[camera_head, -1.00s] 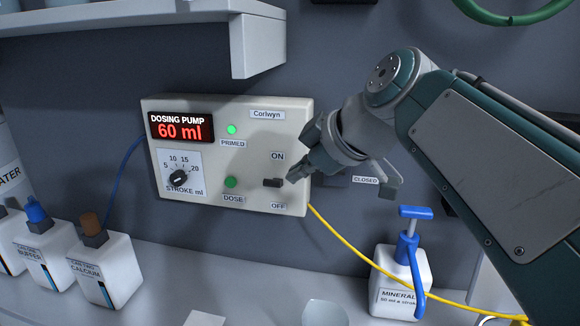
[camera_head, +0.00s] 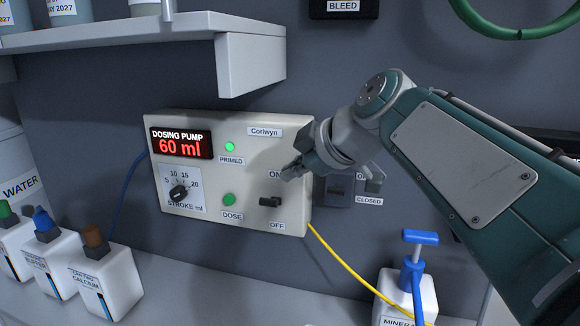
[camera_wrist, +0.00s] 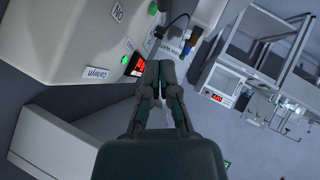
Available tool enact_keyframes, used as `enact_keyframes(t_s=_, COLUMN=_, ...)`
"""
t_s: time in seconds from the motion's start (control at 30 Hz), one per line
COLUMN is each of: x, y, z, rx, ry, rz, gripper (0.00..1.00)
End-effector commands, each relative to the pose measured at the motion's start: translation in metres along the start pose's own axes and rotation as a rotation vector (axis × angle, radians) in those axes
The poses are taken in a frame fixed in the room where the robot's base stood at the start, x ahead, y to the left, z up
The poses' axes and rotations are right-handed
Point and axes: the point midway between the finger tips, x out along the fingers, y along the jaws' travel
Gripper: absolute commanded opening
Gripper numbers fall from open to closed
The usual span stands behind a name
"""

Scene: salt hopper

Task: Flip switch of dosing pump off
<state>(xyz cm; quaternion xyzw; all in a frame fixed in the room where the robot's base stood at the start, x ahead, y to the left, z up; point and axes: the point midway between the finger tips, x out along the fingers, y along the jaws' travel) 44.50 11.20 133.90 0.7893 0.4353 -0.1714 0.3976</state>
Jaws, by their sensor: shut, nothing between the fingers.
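The dosing pump (camera_head: 250,150) is a cream box on the wall with a red display (camera_head: 180,144) reading 60 ml. Its green PRIMED lamp (camera_head: 229,147) is lit. The black switch (camera_head: 270,202) sits between the ON label and the OFF label (camera_head: 277,225); I cannot tell which way it is thrown. My gripper (camera_head: 291,173) is shut and empty, up and right of the switch, in front of the ON label and apart from the switch. In the wrist view my gripper (camera_wrist: 160,68) has its fingers together beside the pump's face; the switch is not visible there.
A shelf (camera_head: 120,35) overhangs the pump at upper left. A dark wall box (camera_head: 338,190) with a CLOSED label is just right of the pump. The yellow cable (camera_head: 340,265) runs down right. Bottles stand at lower left, and a blue-topped pump bottle (camera_head: 408,290) at lower right.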

Motion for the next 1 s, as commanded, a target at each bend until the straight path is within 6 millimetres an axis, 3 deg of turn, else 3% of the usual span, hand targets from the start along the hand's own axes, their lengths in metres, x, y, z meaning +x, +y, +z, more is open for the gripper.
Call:
enact_keyframes(t_s=0.23, x=0.053, y=-0.004, z=-0.006, rx=-0.005, ry=-0.003, rz=-0.007, gripper=0.00)
enact_keyframes(t_s=0.3, x=0.062, y=-0.003, z=0.003, rx=-0.003, ry=-0.004, rz=-0.005, gripper=0.00)
enact_keyframes(t_s=0.6, x=0.077, y=0.000, z=0.028, rx=0.000, ry=0.001, rz=-0.001, gripper=0.00)
enact_keyframes(t_s=1.0, x=0.080, y=-0.003, z=0.025, rx=-0.007, ry=-0.001, rz=0.000, gripper=0.00)
